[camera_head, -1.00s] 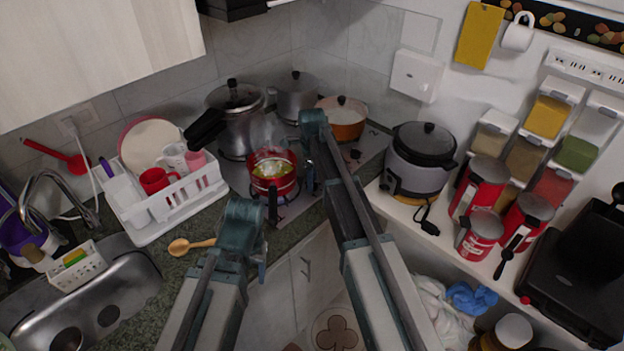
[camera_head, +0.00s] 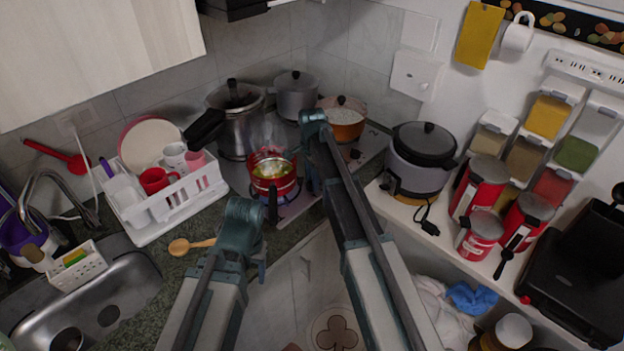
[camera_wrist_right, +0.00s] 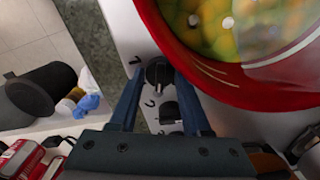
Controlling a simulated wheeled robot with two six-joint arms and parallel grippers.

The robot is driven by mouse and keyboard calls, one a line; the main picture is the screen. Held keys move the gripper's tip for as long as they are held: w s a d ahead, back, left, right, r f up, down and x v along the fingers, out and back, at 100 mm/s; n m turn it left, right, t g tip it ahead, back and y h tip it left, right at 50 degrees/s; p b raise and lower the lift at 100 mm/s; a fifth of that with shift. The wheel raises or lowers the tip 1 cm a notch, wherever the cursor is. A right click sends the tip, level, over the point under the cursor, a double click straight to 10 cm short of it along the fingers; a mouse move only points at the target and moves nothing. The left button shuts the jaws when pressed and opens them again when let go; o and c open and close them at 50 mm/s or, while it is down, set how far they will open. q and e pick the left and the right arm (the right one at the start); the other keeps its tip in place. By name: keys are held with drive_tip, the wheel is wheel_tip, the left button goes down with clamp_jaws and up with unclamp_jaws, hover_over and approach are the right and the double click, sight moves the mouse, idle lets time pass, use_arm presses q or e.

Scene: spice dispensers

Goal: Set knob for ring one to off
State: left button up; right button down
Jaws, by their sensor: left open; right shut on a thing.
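The stove's control strip (camera_wrist_right: 135,38) shows in the right wrist view beside a red pot (camera_wrist_right: 210,80). A dark round knob (camera_wrist_right: 158,72) sits on it next to a mark that looks like "1". A second dark knob (camera_wrist_right: 169,112) sits below, near a "2". My right gripper (camera_wrist_right: 158,74) is shut on the upper knob, one finger on each side. In the head view my right gripper (camera_head: 314,150) is beside the red pot (camera_head: 270,187) and hides the knobs. My left gripper (camera_head: 245,225) is open and empty in front of the counter.
Steam rises from the red pot, which holds yellow-green food. A pressure cooker (camera_head: 234,120), a grey pot (camera_head: 296,96) and an orange pot (camera_head: 346,122) stand behind. A rice cooker (camera_head: 420,158) is to the right. A wooden spoon (camera_head: 190,246) lies on the counter.

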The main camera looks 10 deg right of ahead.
drive_tip(key=shift+n, duration=0.6)
drive_tip(key=shift+c, duration=1.8)
unclamp_jaws()
wheel_tip(320, 180, up, 14)
drive_tip(key=p, duration=1.3)
drive_tip(key=shift+p, duration=0.4)
drive_tip(key=shift+f, duration=0.15)
